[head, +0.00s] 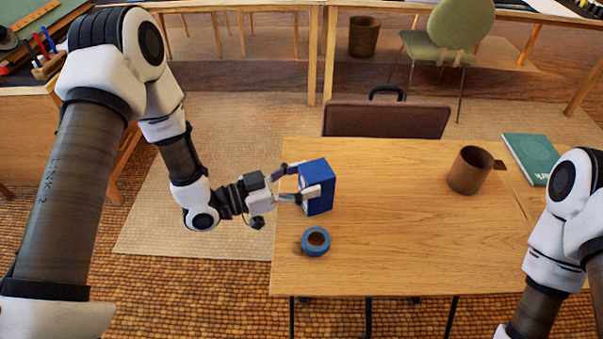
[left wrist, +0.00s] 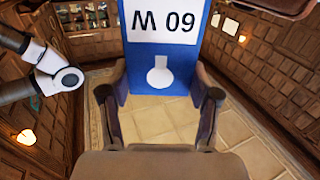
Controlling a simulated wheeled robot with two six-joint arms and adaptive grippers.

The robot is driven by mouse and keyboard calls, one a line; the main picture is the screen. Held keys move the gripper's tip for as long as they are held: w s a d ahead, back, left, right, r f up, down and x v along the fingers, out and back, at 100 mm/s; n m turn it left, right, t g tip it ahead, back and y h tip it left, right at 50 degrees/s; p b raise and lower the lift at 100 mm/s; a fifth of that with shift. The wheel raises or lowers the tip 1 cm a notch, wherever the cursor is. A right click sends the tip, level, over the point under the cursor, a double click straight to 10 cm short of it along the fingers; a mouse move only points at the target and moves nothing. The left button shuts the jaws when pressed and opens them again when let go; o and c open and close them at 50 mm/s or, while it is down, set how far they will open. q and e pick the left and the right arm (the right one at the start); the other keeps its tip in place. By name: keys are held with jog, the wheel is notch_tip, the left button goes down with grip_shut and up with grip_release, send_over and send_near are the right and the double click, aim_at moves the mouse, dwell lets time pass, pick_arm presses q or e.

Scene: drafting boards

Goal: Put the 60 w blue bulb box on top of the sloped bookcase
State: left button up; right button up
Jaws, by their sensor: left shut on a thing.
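The blue bulb box (head: 317,186) is between the fingers of my left gripper (head: 302,182), at the left edge of the wooden table. I cannot tell whether it touches the tabletop. In the left wrist view the box (left wrist: 133,60) has a white label reading 60 W upside down and a white bulb shape. The fingers of the left gripper (left wrist: 160,100) lie on either side of it. My right arm shows at the right, but its gripper is out of view. I cannot make out a sloped bookcase in the head view.
The wooden table (head: 400,235) also bears a blue tape roll (head: 316,250), a brown cup (head: 469,170) and a teal book (head: 530,155). A brown case (head: 386,120) stands behind the table. A green chair (head: 458,28) and a bin (head: 364,36) are farther back. The table's middle is clear.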

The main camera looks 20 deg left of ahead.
pick_arm(q)
jog(key=shift+s+d+f+b, duration=0.1)
jog(key=shift+s+f+b, duration=0.05)
jog(key=shift+f, duration=0.3)
jog(key=shift+s+d+f+b, duration=0.1)
jog(key=shift+f+b, duration=0.05)
jog(key=shift+f, duration=0.3)
jog(key=shift+w, duration=0.35)
jog(key=o, duration=1.1)
jog(key=shift+s, duration=0.15)
jog(key=shift+o, duration=0.3)
jog(key=shift+s+a+r, duration=0.1)
